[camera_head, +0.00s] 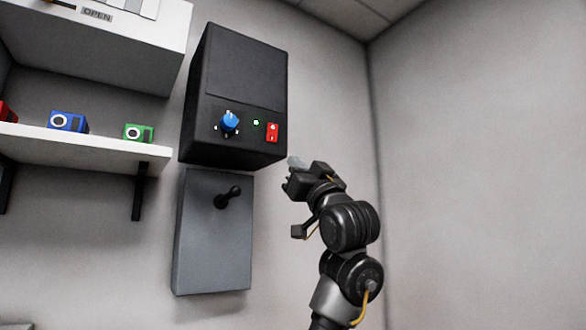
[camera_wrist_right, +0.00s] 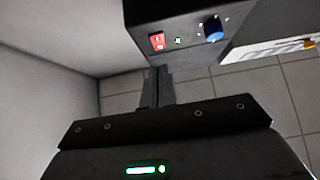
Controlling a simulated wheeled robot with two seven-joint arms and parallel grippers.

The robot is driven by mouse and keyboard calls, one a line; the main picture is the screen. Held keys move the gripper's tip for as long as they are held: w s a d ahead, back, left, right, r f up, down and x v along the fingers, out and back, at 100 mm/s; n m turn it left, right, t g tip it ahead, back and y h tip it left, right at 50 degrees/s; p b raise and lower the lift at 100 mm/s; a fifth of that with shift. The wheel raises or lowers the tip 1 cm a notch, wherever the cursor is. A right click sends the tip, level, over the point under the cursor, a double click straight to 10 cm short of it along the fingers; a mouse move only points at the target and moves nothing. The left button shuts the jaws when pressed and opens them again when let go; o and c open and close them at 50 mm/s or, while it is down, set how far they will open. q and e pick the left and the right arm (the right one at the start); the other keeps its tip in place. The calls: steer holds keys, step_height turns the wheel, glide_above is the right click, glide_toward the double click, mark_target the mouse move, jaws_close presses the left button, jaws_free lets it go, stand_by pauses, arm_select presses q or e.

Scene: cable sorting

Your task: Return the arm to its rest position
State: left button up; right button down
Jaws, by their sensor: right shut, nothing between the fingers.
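My right arm reaches up from the bottom right in the head view, and its gripper (camera_head: 296,162) is just below and to the right of the black control box (camera_head: 246,75). The gripper is shut and empty; its closed fingers (camera_wrist_right: 158,88) also show in the right wrist view, close to the box's lower edge in that picture. I cannot tell whether they touch the box. The box carries a blue knob (camera_head: 230,122), a small lit green light (camera_head: 256,123) and a red switch (camera_head: 272,132). My left gripper is not in view.
A grey panel with a black lever (camera_head: 229,197) hangs below the box. A white shelf (camera_head: 85,147) at the left holds a blue block (camera_head: 67,122) and a green block (camera_head: 138,132). Bare wall (camera_head: 480,150) fills the right side.

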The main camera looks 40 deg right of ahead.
steer(key=shift+s+d+f, duration=0.1)
steer(key=shift+s+f, duration=0.05)
steer(key=shift+s, duration=0.15)
stand_by(0.4)
